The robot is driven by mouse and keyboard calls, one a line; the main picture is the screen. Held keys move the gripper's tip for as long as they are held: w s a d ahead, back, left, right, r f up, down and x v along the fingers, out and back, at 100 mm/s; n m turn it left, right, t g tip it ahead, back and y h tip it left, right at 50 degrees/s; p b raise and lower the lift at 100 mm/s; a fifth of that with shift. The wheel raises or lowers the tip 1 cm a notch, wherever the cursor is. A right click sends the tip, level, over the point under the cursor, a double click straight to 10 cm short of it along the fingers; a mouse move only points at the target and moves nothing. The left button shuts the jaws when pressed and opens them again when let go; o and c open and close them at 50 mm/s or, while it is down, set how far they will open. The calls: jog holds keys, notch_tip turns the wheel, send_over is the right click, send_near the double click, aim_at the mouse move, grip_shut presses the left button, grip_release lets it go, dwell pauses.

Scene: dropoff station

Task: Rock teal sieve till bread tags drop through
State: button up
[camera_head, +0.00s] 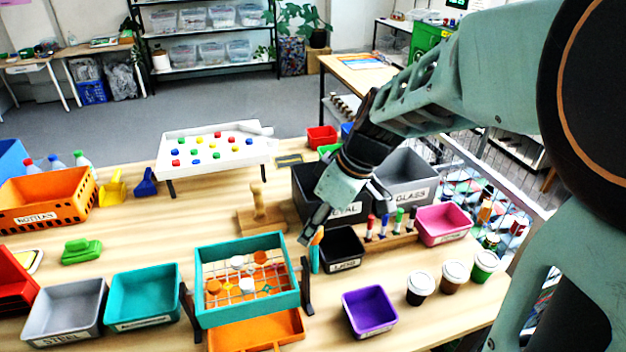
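The teal sieve (241,318) sits at the front middle between dark upright supports. Its wire grid holds several orange and white round pieces and smaller bits. I cannot tell which are bread tags. An orange tray (278,333) lies under it, partly hidden by the sieve. A small teal upright piece with an orange top (316,258) stands just right of the sieve; whether it is the sieve's handle is unclear. My gripper (345,226) is above and right of the sieve, its two fingers spread apart with nothing seen between them. Its left fingertip is close to that upright piece.
A small black bin (338,262), a marker rack (392,241) and a purple bin (369,312) are to the right. Lidded cups (420,289) stand near the right edge. A teal bin (145,313) and a grey bin (66,325) are left. A wooden block with a knob (260,215) stands behind.

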grip_shut()
